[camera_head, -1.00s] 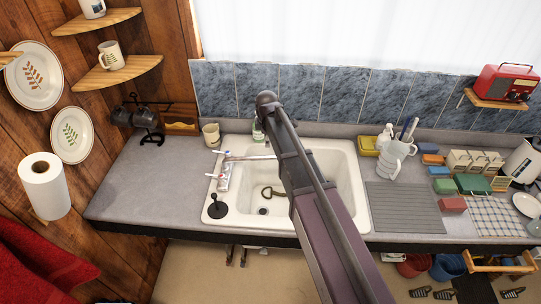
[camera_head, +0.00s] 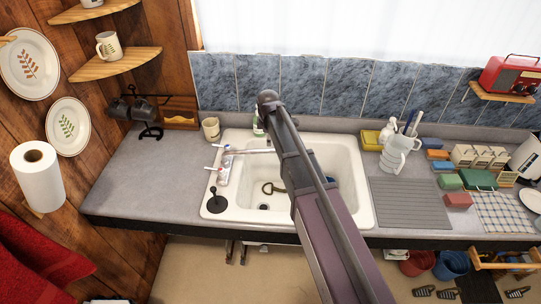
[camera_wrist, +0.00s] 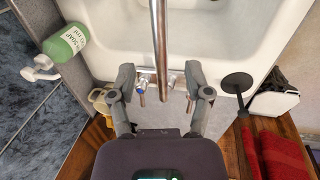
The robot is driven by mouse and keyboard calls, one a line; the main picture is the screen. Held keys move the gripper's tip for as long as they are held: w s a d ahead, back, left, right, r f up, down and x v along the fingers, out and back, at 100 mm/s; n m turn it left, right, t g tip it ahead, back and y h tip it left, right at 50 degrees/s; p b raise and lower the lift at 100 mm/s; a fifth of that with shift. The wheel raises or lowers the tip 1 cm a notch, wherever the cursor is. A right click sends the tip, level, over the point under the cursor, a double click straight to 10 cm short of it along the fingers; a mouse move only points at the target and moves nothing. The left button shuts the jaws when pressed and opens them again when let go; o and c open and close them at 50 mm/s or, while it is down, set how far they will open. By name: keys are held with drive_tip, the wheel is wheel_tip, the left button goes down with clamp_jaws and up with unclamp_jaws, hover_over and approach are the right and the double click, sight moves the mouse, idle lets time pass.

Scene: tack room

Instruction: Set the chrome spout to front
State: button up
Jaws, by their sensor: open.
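The chrome spout (camera_head: 252,151) belongs to a tap at the left rim of the white sink (camera_head: 215,193). It points right, out over the basin, in the head view. In the wrist view the spout (camera_wrist: 161,45) runs from the top edge down between the fingers of my gripper (camera_wrist: 160,72). The gripper is open, with one finger on each side of the spout; I see no clear contact and cannot tell the depth. Tap handles (camera_wrist: 141,86) show behind the fingers. My arm hides the gripper in the head view.
A green soap bottle (camera_wrist: 66,43) stands behind the sink. A black plunger-like item (camera_head: 217,203) is at the front left corner. A mug (camera_head: 211,129) stands behind the tap. A ribbed drainboard (camera_head: 405,203) lies right of the sink. The left counter (camera_head: 150,180) is mostly clear.

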sight(270, 150)
drive_tip(key=shift+w+f+b, duration=0.3)
drive_tip(key=shift+f+b, duration=1.2)
drive_tip(key=shift+f, duration=0.1)
drive_tip(key=shift+w+f+b, duration=0.35)
drive_tip(key=shift+f+b, duration=1.1)
drive_tip(key=shift+f, duration=0.1)
drive_tip(key=shift+w+f+b, duration=0.3)
drive_tip(key=shift+f+b, duration=1.2)
drive_tip(key=shift+f, duration=0.1)
clamp_jaws()
